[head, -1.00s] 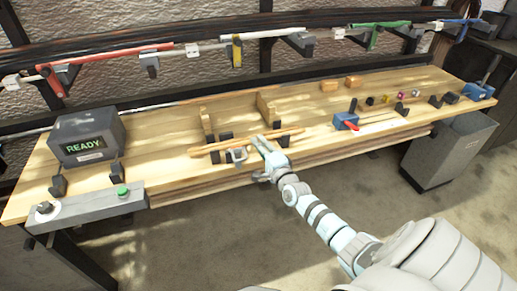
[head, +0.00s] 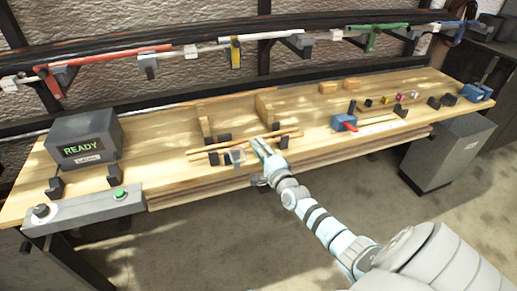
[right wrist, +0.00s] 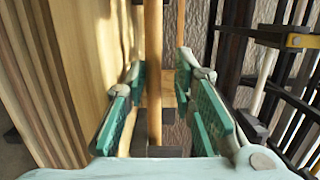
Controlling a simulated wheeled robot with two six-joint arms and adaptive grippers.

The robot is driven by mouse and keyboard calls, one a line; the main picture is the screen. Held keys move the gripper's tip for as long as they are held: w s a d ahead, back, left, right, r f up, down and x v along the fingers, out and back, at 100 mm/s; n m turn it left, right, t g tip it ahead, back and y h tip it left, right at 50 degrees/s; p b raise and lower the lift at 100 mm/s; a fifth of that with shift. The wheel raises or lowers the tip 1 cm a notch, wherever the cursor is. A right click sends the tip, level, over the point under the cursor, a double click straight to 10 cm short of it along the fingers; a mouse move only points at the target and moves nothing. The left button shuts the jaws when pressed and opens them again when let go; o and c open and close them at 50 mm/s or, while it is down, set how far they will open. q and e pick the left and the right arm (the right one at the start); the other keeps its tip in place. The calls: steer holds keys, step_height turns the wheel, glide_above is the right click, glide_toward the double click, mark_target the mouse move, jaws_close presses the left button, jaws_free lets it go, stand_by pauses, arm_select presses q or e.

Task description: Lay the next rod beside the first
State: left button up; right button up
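Thin light-wood rods (head: 225,145) lie along the front of the bench in the head view, on small black holders. They look like two close together, but I cannot tell if they touch. My right gripper (head: 261,163) is at the bench's front edge, near the right part of the rods. In the right wrist view its green fingers (right wrist: 158,98) stand apart, with one rod (right wrist: 154,70) running between them and a gap on each side. A dark holder (right wrist: 157,151) is below that rod. My left gripper is not in view.
The wooden bench (head: 165,165) carries a grey READY box (head: 90,128) and a control panel (head: 90,210) at left. A blue-and-red clamp (head: 345,123) and small blocks are at right. Wooden uprights (head: 263,107) stand behind the rods. A grey bin (head: 445,155) stands at right.

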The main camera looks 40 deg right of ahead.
steer(key=shift+f, duration=0.2)
steer(key=shift+r+p, duration=0.3)
steer(key=shift+p, duration=0.15)
steer(key=shift+r+p, duration=0.45)
steer(key=shift+p, duration=0.05)
steer(key=s+a+p, duration=0.2)
steer(key=s+p, duration=0.2)
steer(key=s, duration=0.8)
steer(key=s+a+f+n+g+y, duration=0.1)
steer(key=s+a+f+n+g, duration=0.2)
steer(key=s+f, duration=0.5)
steer(key=s+a+f+n+g, duration=0.1)
steer(key=s+f+n+g, duration=0.35)
steer(key=f, duration=0.75)
steer(key=s+a+f+n+g+y, duration=0.1)
steer(key=s+a+f+n+g, duration=0.2)
steer(key=s+f+n, duration=0.5)
steer(key=s+a+f+n+g, duration=0.2)
steer(key=s+f, duration=0.3)
steer(key=s, duration=0.4)
steer(key=s+a+f+n+g, duration=0.3)
steer(key=s+a+f+g, duration=0.1)
steer(key=s, duration=0.4)
steer(key=shift+s+f+y, duration=0.3)
steer(key=shift+s+f, duration=0.1)
steer(key=shift+f, duration=0.25)
